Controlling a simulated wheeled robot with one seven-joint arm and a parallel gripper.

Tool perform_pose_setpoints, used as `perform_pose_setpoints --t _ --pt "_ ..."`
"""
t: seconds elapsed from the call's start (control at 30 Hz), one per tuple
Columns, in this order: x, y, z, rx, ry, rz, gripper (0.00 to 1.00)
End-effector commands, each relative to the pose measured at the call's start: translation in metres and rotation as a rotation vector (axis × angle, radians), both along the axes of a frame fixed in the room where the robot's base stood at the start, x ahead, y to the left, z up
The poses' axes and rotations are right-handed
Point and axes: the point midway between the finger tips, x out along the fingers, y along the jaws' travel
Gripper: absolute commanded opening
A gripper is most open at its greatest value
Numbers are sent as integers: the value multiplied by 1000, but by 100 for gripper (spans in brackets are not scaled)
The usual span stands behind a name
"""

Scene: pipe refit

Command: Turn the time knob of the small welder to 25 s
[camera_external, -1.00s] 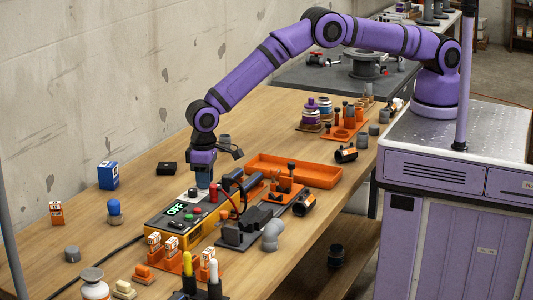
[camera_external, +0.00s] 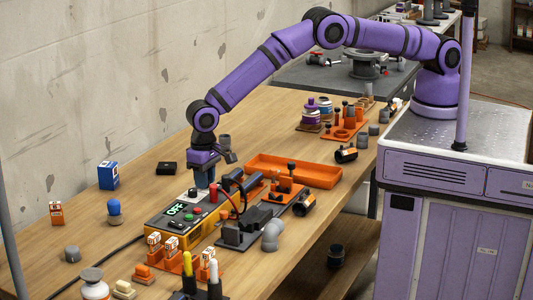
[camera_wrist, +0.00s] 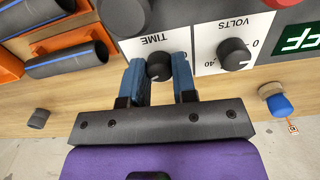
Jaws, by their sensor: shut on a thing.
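The small welder (camera_external: 165,222) is a yellow box with a dark top and a green display reading OFF, on the wooden bench. In the wrist view its white TIME panel (camera_wrist: 150,26) shows upside down, with the black time knob (camera_wrist: 158,68) between my blue fingertips. My gripper (camera_wrist: 159,78) is shut on this knob. In the external view my gripper (camera_external: 210,190) points down at the far end of the welder. The knob's pointer and most of its scale are hidden by the fingers. The volts knob (camera_wrist: 234,53) sits beside it, clear of the fingers.
A red button (camera_external: 197,211) and cables are close to the gripper. An orange tray (camera_external: 305,170) and a clamp fixture (camera_external: 240,235) stand to the right. Orange holders (camera_external: 175,262) stand in front. A black box (camera_external: 167,168) lies behind, with bare bench around it.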

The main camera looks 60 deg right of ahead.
Motion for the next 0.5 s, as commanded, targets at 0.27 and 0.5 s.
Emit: perform_pose_setpoints --t 0.27,0.5 --pt "0 1 1 1 0 1 52" --pt "0 0 0 0 0 1 52"
